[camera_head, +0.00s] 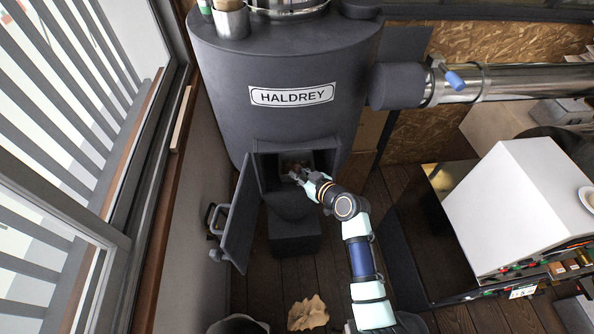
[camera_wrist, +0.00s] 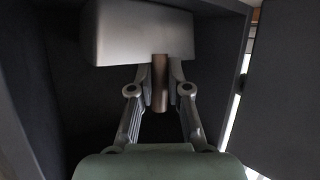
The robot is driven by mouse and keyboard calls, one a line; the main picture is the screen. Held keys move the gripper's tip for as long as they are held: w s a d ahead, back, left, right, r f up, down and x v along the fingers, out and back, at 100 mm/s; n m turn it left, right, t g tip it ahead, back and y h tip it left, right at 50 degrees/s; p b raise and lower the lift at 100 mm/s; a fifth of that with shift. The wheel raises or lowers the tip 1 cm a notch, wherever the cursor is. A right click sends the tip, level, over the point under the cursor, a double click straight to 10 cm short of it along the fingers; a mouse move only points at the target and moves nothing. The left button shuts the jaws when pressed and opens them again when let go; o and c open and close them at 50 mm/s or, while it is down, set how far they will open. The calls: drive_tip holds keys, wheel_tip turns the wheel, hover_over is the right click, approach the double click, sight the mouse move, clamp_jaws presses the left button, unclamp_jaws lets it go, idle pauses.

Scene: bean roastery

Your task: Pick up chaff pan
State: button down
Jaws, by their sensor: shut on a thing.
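The chaff pan (camera_wrist: 130,32) is a grey metal box with a short brown handle (camera_wrist: 160,92), seen ahead in the wrist view. My gripper (camera_wrist: 160,75) is shut on the handle, one finger on each side. In the head view my gripper (camera_head: 296,175) reaches into the open compartment (camera_head: 268,172) low on the dark HALDREY roaster (camera_head: 285,122). The pan is small and mostly hidden there by my gripper and the shade. I cannot tell whether the pan touches the compartment floor.
The compartment door (camera_head: 240,215) hangs open to the left. Dark compartment walls stand close around the pan in the wrist view. A crumpled paper (camera_head: 308,313) lies on the wooden floor below. A white box-shaped unit (camera_head: 515,205) stands to the right of my arm.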

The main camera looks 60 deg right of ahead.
drive_tip(key=shift+s+f, duration=0.1)
drive_tip(key=shift+f, duration=0.05)
drive_tip(key=shift+s+a+b, duration=0.1)
drive_tip(key=shift+a+b, duration=0.1)
drive_tip(key=shift+b, duration=0.1)
wheel_tip(320, 180, up, 7)
drive_tip(key=s+a+b, duration=0.1)
drive_tip(key=s+a, duration=0.4)
drive_tip(key=a, duration=0.3)
drive_tip(key=s+a+b, duration=0.2)
drive_tip(key=s+a, duration=0.3)
drive_tip(key=a, duration=0.3)
drive_tip(key=shift+a, duration=0.4)
drive_tip(key=shift+s, duration=0.1)
